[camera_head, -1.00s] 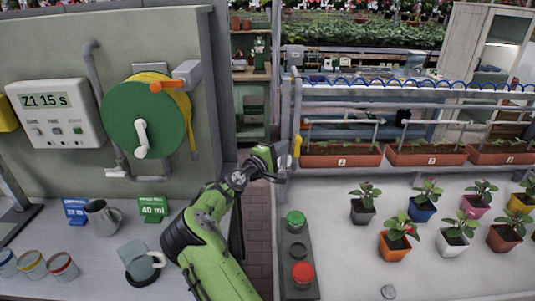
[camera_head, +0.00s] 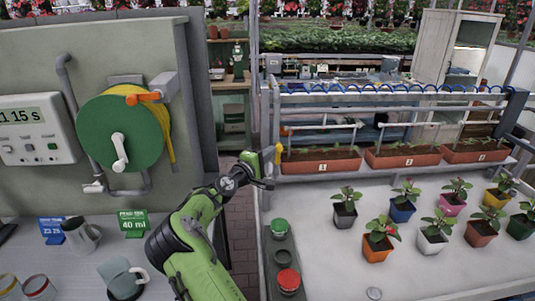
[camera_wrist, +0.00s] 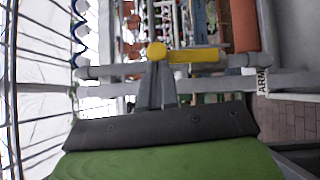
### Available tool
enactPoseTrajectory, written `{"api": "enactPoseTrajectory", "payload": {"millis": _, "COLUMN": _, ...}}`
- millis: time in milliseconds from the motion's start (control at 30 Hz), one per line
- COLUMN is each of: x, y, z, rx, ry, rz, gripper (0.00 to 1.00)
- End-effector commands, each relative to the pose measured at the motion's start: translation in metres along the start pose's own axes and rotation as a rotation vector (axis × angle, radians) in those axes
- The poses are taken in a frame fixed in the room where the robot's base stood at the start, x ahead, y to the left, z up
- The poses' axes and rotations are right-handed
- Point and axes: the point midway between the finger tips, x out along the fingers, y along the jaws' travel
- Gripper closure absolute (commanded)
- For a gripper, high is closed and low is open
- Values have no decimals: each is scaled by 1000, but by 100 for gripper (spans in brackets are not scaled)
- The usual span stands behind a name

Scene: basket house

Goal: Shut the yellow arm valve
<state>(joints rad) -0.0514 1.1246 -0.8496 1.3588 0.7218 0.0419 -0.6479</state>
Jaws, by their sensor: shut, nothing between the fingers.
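The yellow arm valve's handle (camera_head: 278,153) shows in the head view on the grey upright pipe at the left end of the planter frame. In the wrist view the yellow handle (camera_wrist: 195,56) lies along the grey pipe (camera_wrist: 105,70), with a round yellow hub at its left end. My gripper (camera_wrist: 156,72) is shut and empty, its fingers pointing at the hub and overlapping it in the picture; I cannot tell whether they touch. In the head view my gripper (camera_head: 269,182) is just beside the valve. A white "ARM" label (camera_wrist: 262,80) is right of the handle.
A control box with a green (camera_head: 279,228) and a red button (camera_head: 288,280) sits below my gripper. Several potted plants stand on the white bench (camera_head: 325,260). A hose reel (camera_head: 120,132) hangs on the left wall. Brick floor shows between.

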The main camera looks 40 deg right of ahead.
Motion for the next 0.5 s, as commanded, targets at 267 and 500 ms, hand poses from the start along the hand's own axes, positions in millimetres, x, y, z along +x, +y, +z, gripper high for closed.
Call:
{"api": "enactPoseTrajectory", "payload": {"millis": 267, "x": 4, "y": 4, "z": 4, "rx": 56, "ry": -1, "rz": -47, "gripper": 100}}
{"api": "enactPoseTrajectory", "payload": {"millis": 500, "x": 11, "y": 9, "z": 14, "rx": 181, "ry": -3, "rz": -155, "gripper": 100}}
